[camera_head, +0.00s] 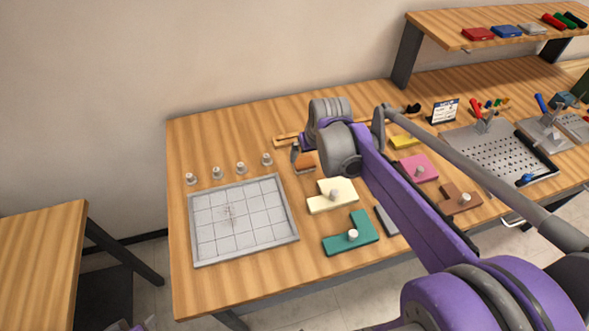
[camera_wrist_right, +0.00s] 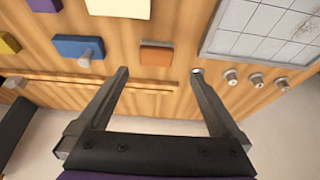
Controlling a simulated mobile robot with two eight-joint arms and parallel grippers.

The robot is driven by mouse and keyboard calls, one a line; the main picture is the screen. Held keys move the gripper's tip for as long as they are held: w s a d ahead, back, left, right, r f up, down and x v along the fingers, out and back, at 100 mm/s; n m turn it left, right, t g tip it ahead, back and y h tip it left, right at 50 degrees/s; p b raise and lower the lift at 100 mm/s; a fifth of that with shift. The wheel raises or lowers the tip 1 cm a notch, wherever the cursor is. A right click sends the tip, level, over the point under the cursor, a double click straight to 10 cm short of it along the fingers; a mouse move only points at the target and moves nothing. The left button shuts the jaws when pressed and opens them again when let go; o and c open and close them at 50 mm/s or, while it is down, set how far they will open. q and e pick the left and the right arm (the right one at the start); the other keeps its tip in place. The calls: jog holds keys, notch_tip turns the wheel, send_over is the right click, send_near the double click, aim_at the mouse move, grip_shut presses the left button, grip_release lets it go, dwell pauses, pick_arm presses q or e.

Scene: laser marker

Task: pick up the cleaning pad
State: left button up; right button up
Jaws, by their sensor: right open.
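The cleaning pad appears to be a small orange-brown block (camera_head: 306,164) on the wooden table, right of the grey grid tray. It also shows in the right wrist view (camera_wrist_right: 156,54), with a thin grey layer along one edge. My right gripper (camera_head: 297,153) hangs over the table close by the pad, and my own wrist hides part of that area. In the right wrist view the fingers (camera_wrist_right: 160,73) are wide apart and empty, with the pad just beyond the tips, roughly between them. My left gripper is not seen.
The grid tray (camera_head: 192,228) lies left of the pad, with several small knobbed pegs (camera_head: 240,168) behind it. Cream (camera_head: 345,199) and teal (camera_head: 362,229) knobbed pieces lie in front. In the wrist view, a blue knobbed piece (camera_wrist_right: 75,45) and a wooden strip (camera_wrist_right: 150,86) are near the fingers.

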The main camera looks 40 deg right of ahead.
aim_at(304, 163)
jog(key=x, duration=0.7)
jog(key=d+x, duration=0.1)
jog(key=x, duration=0.3)
jog(key=shift+w+r, duration=0.15)
jog(key=shift+w, duration=0.1)
jog(key=shift+a, duration=0.1)
jog(key=c, duration=1.3)
notch_tip(304, 163, up, 10)
jog(key=shift+r, duration=0.1)
jog(key=shift+c, duration=0.2)
